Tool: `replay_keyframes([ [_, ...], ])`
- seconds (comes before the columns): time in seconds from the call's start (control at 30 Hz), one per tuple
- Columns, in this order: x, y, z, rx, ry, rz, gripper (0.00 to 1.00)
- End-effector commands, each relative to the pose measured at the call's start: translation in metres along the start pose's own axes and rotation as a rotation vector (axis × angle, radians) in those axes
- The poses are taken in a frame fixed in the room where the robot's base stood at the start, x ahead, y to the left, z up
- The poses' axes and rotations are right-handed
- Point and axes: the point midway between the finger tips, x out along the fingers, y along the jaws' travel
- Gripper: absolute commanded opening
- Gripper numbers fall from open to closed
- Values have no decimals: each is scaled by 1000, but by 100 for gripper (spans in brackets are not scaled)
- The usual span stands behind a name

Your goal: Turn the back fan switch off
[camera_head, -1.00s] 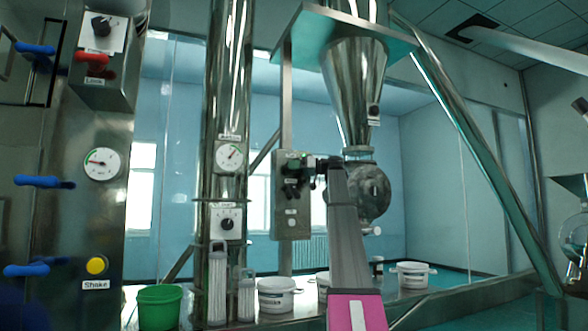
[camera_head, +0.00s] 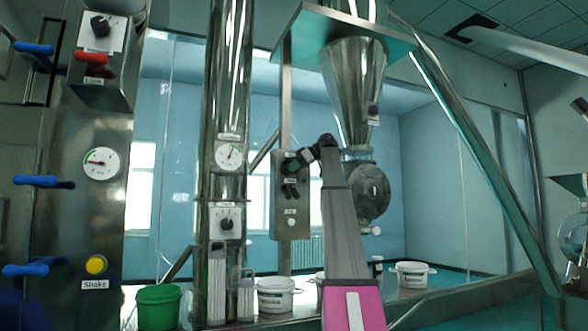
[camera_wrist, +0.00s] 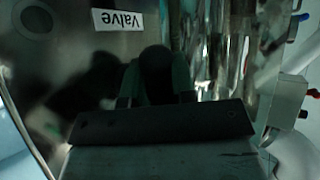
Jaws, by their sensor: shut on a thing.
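A grey control box (camera_head: 292,228) hangs on a metal post in the head view, with dark knobs and a pale round button; its labels are too small to read there. My gripper (camera_head: 296,162) is at the top of this box, and its fingers are hardly distinct there. In the wrist view my gripper (camera_wrist: 156,82) is shut on a dark rounded knob (camera_wrist: 155,62), which shows between the two fingers. A white label reading "Valve" (camera_wrist: 117,19), upside down, lies beside it. A lower dark knob (camera_head: 290,191) is apart from my gripper. I cannot tell which control is the back fan switch.
A steel column (camera_head: 229,80) with a gauge and dial stands left of the box. A metal hopper (camera_head: 352,85) hangs close on the right. A green bucket (camera_head: 159,306) and white tubs (camera_head: 275,296) stand below. A control cabinet (camera_head: 85,230) is at the far left.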

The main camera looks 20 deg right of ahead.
Motion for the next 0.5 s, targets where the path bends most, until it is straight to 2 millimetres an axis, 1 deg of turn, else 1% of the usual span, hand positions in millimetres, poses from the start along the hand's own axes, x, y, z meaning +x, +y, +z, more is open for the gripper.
replay_keyframes([
  [0.2,-1,0,-1,-88,-146,41,1],
  [0.5,-2,1,0,-165,-274,79,1],
])
